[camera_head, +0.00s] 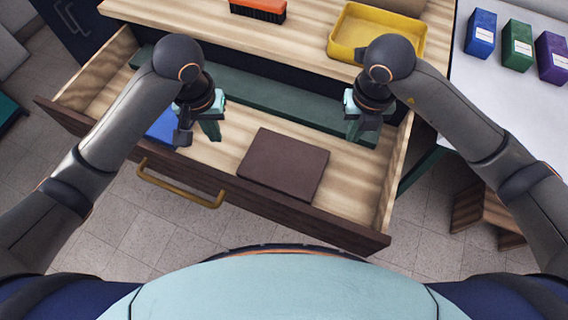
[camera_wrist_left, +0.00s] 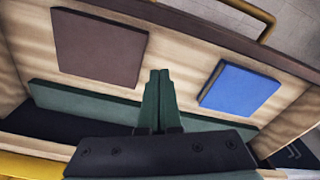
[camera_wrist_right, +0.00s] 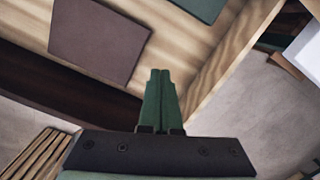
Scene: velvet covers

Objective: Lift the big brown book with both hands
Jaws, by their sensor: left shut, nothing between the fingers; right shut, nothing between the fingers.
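The big brown book (camera_head: 284,165) lies flat in the open wooden drawer, right of its middle and close to the front panel. It also shows in the left wrist view (camera_wrist_left: 98,46) and in the right wrist view (camera_wrist_right: 98,38). My left gripper (camera_head: 213,134) is above the drawer, to the left of the book and apart from it, shut and empty. My right gripper (camera_head: 354,134) is above the drawer's right part, to the right of and behind the book, shut and empty. Neither gripper touches the book.
A blue book (camera_wrist_left: 240,89) lies in the drawer's left part, partly hidden by my left arm in the head view. A long dark green item (camera_head: 275,98) lies along the drawer's back. The drawer's front panel (camera_head: 330,228) carries a brass handle (camera_head: 180,186). A yellow tray (camera_head: 345,43) stands above.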

